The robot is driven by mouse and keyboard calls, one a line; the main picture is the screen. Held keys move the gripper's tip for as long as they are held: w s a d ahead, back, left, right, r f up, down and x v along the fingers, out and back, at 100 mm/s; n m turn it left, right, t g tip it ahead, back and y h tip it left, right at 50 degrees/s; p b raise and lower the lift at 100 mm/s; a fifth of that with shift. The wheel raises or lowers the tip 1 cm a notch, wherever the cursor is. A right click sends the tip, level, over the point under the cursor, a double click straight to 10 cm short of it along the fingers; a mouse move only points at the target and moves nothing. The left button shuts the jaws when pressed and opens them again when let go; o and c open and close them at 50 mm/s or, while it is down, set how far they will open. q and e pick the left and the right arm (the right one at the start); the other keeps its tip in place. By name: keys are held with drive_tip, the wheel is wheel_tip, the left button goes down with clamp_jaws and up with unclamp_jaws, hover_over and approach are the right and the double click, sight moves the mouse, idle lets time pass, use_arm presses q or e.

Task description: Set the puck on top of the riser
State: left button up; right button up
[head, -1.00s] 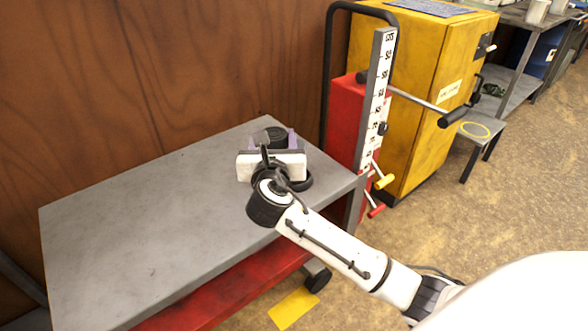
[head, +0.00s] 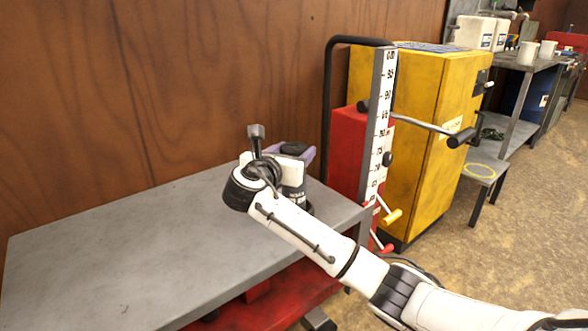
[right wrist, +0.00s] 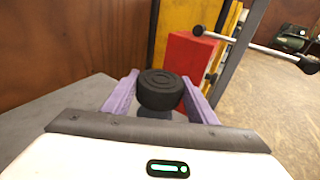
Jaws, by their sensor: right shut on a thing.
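The black round puck (head: 294,147) sits between the purple fingers of my right gripper (head: 297,151), which is shut on it above the far right end of the grey lift table. In the right wrist view the puck (right wrist: 161,88) is held upright between both fingers, with its ringed top showing. A low grey stand with a yellow ring on its top (head: 482,170) appears to be the riser. It stands on the floor at the right, well apart from the gripper, with its top bare. My left gripper is not in view.
The grey table top (head: 130,240) is bare. A measuring post (head: 379,125), a red unit (head: 347,150) and a yellow cabinet (head: 420,165) with a protruding lever (head: 462,138) stand between the gripper and the stand. Brown floor (head: 500,265) lies open at the right.

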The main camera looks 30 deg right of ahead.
wheel_tip(320, 180, down, 3)
drive_tip(key=shift+f+b, duration=0.1)
drive_tip(key=shift+b, duration=0.35)
drive_tip(key=o, duration=1.1)
